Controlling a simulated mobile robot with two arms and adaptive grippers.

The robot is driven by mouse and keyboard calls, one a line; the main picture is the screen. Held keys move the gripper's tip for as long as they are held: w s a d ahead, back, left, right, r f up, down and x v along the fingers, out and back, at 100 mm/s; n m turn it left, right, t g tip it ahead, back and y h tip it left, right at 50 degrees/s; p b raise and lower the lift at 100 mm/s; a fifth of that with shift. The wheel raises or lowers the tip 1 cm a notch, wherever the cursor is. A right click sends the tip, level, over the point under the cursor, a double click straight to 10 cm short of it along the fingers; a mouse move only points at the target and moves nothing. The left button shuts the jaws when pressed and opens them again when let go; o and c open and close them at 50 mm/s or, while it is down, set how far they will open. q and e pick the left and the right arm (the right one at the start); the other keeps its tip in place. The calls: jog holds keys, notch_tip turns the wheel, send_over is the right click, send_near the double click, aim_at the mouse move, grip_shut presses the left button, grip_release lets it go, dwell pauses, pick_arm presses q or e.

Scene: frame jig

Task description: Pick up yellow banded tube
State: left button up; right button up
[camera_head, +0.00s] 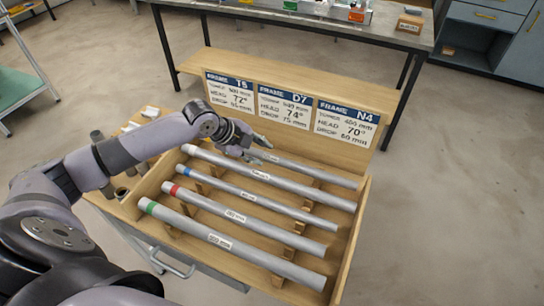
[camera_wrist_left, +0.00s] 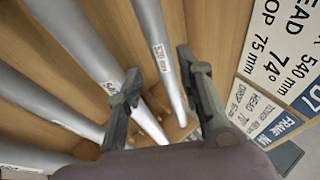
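No yellow band shows in either view. The rearmost grey tube (camera_head: 310,171) lies in the wooden rack (camera_head: 352,235), its left end hidden behind my left gripper (camera_head: 250,152). In the left wrist view, my left gripper (camera_wrist_left: 160,65) is open, with its fingers apart on either side of a grey tube (camera_wrist_left: 160,55) labelled 520 mm. The fingers look clear of that tube, but the gap is hard to judge. My right gripper is not in view.
Nearer tubes lie side by side: white-ended (camera_head: 270,178), blue-banded (camera_head: 260,197), red-banded (camera_head: 250,211) and green-banded (camera_head: 230,243). A wooden backboard with frame signs (camera_head: 285,106) rises behind. Short dark cylinders (camera_head: 121,192) stand at the rack's left.

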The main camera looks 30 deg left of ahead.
aim_at(270, 157)
pick_arm(q)
jog(key=shift+w+d+f+p, duration=0.2)
jog(key=shift+w+f+p, duration=0.15)
jog(key=shift+f, duration=0.1)
jog(key=p+x, duration=0.1)
jog(key=x, duration=0.3)
jog(key=shift+w+f, duration=0.1)
jog(key=shift+w, duration=0.05)
jog(key=shift+c, duration=0.3)
grip_shut()
